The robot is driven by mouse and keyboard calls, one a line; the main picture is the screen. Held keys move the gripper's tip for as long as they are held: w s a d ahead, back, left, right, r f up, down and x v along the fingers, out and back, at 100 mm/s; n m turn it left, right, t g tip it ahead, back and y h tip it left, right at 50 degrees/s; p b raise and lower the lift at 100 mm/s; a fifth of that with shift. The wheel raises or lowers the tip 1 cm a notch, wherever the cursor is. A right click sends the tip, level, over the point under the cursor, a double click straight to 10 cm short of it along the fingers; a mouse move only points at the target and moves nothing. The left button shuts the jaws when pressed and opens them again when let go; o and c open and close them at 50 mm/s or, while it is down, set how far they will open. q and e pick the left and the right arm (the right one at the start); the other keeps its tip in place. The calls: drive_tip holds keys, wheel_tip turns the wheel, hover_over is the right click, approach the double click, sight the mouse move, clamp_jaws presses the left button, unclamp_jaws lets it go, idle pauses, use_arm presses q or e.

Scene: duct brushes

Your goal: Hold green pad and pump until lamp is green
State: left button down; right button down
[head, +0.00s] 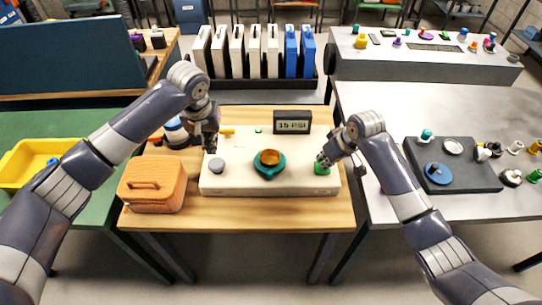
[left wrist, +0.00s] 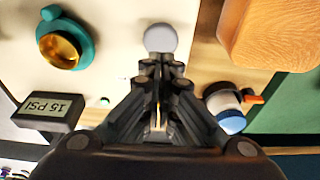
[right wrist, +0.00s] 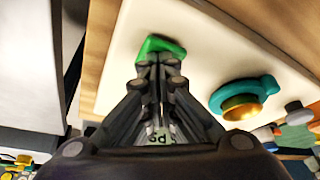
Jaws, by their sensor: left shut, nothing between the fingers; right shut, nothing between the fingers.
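The green pad (head: 322,168) lies at the right of a cream board (head: 240,184). My right gripper (head: 322,160) is shut with its fingertips at the pad, which also shows in the right wrist view (right wrist: 158,46); contact is hard to tell. A round grey pad (head: 217,166) lies at the board's left. My left gripper (head: 211,150) is shut and empty just behind it, seemingly above the board; the grey pad shows ahead of its fingertips in the left wrist view (left wrist: 160,39). A teal fitting with an amber top (head: 269,161) stands mid-board. A display (head: 292,122) reads 15 PSI. No lit green lamp is clear.
A wooden box (head: 152,184) stands left of the board, with a blue and white item (head: 175,132) behind it. A yellow tray (head: 28,163) is on the green table. A dark tray (head: 465,178) with small parts lies on the right table.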

use_arm(q)
drive_tip(key=shift+r, duration=0.85)
use_arm(e)
wheel_tip(320, 180, up, 7)
idle(0.3)
idle(0.4)
